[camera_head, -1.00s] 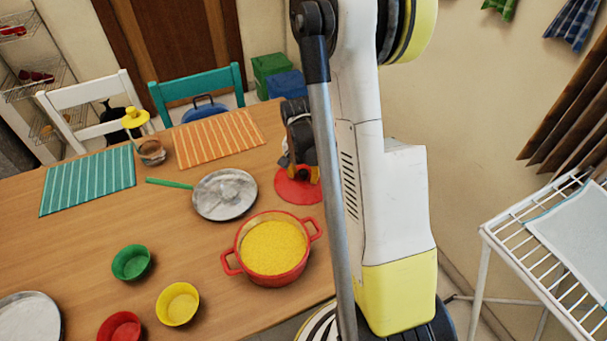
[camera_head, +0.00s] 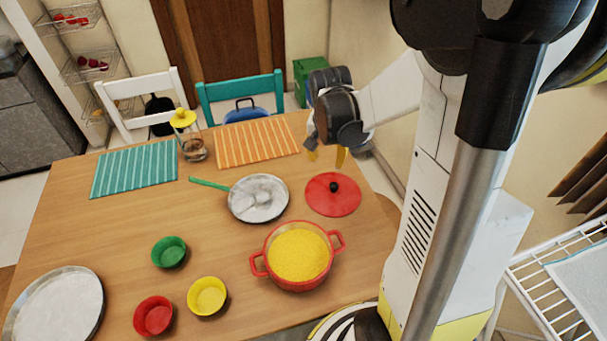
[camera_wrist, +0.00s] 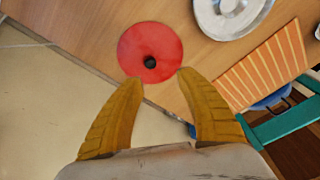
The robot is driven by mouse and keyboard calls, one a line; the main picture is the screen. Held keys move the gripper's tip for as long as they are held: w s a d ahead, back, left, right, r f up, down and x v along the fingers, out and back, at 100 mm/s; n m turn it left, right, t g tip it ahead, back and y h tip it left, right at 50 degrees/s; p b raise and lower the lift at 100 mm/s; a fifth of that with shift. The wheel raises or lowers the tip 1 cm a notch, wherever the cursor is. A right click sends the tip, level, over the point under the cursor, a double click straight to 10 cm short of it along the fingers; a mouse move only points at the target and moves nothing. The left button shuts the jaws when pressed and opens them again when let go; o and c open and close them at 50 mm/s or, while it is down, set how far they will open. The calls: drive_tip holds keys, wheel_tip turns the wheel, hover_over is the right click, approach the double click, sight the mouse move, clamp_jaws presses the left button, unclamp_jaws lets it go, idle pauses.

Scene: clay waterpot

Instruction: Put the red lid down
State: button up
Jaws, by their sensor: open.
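The red lid (camera_head: 330,197), round with a black knob, lies flat on the wooden table near its right edge. In the wrist view the lid (camera_wrist: 133,42) lies beyond my fingertips, with nothing between the fingers. My gripper (camera_head: 326,156) is open and empty, raised above and behind the lid in the head view. Its two yellow fingers (camera_wrist: 163,84) are spread apart in the wrist view. The red pot (camera_head: 297,257), full of yellow grains, stands uncovered in front of the lid.
Green (camera_head: 169,252), yellow (camera_head: 207,296) and red (camera_head: 153,316) bowls stand left of the pot. Orange (camera_head: 262,142) and teal (camera_head: 135,168) placemats lie at the back. A white rack (camera_head: 558,262) stands at right.

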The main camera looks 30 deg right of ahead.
drive_tip(key=s+a+r+n+t, duration=0.2)
drive_tip(key=s+a+r+n, duration=0.1)
drive_tip(key=a, duration=0.3)
drive_tip(key=s+a+r+n+t+y, duration=0.1)
drive_tip(key=s+a+r+n, duration=0.3)
drive_tip(key=a+r, duration=0.1)
drive_tip(key=s+a+r+n+t, duration=0.2)
drive_tip(key=s+a+r+n, duration=0.1)
drive_tip(key=a, duration=0.4)
drive_tip(key=shift+s+a+r+t+y, duration=0.35)
drive_tip(key=shift+s+r, duration=0.1)
drive_tip(key=shift+r, duration=0.3)
